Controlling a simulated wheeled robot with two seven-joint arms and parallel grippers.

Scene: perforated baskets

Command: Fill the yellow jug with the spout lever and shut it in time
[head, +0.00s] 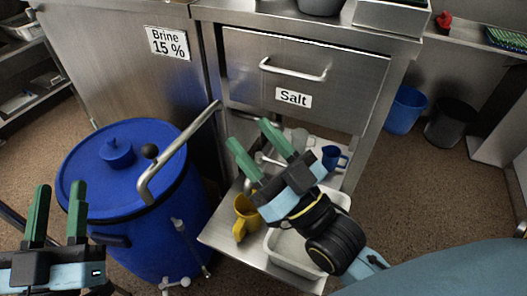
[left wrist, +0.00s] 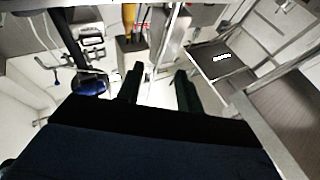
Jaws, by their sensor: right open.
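The yellow jug (head: 246,216) stands on the low steel shelf (head: 225,236), partly hidden by my right gripper and its wrist. A bent metal pipe (head: 182,150) with a black ball knob (head: 150,151) reaches over the blue barrel's right side; it looks like the spout and lever. Its open end is left of the jug, apart from it. My right gripper (head: 250,133) is open and empty, in front of the shelf, above the jug in the picture. My left gripper (head: 58,186) is open and empty at the lower left, left of the barrel; its spread fingers show in the left wrist view (left wrist: 158,73).
The lidded blue barrel (head: 120,150) fills the space between my grippers. A blue mug (head: 333,158) and a white tray (head: 284,252) are on the shelf, under the Salt drawer (head: 300,80). Blue and dark bins (head: 406,110) stand at right on open floor.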

